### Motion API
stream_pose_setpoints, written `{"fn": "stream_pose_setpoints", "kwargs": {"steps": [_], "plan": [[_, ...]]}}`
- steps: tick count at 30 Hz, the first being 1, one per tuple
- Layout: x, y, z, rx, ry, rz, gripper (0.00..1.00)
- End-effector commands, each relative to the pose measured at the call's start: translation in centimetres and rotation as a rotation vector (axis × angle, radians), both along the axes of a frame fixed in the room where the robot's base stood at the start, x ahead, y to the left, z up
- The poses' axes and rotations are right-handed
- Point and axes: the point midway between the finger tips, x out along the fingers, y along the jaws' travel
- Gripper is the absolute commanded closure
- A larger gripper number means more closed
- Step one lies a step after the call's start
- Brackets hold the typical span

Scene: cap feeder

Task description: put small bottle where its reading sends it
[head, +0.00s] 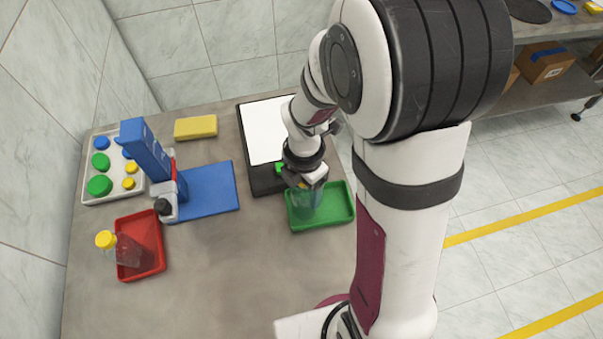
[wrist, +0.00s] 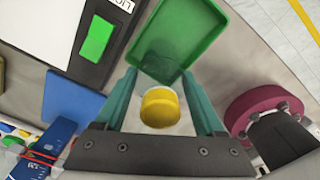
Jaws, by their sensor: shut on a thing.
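My gripper (head: 305,185) is shut on a small clear bottle (head: 306,203) with a yellow cap. In the wrist view the yellow cap (wrist: 160,107) sits between the two fingers. The bottle is over the green tray (head: 342,212), which also shows beyond the fingers in the wrist view (wrist: 182,25). I cannot tell whether the bottle's base touches the tray floor. The black device with a white panel (head: 263,130) stands behind the tray, and its lit green display (wrist: 96,38) shows in the wrist view. Writing beside the display is cut off.
A red tray (head: 150,231) at the left holds another clear bottle with a yellow cap (head: 105,239), tilted. A blue feeder tower (head: 145,150) stands beside a blue mat (head: 212,190). A white cap tray (head: 92,197) and yellow block (head: 196,127) lie behind. The front table is clear.

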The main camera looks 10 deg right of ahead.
Motion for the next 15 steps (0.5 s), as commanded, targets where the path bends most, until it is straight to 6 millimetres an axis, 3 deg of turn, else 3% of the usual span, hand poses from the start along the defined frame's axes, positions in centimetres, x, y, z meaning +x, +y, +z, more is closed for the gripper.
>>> {"fn": "stream_pose_setpoints", "kwargs": {"steps": [1, 5, 6, 12, 15], "plan": [[0.0, 0.0, -0.1, 0.0, 0.0, 0.0, 0.25], [0.0, 0.0, 0.0, 0.0, 0.0, 0.0, 0.02], [0.0, 0.0, 0.0, 0.0, 0.0, 0.0, 0.0], [0.0, 0.0, 0.1, 0.0, 0.0, 0.0, 0.0], [0.1, 0.0, 1.2, 0.0, -0.003, 0.0, 0.0]]}}
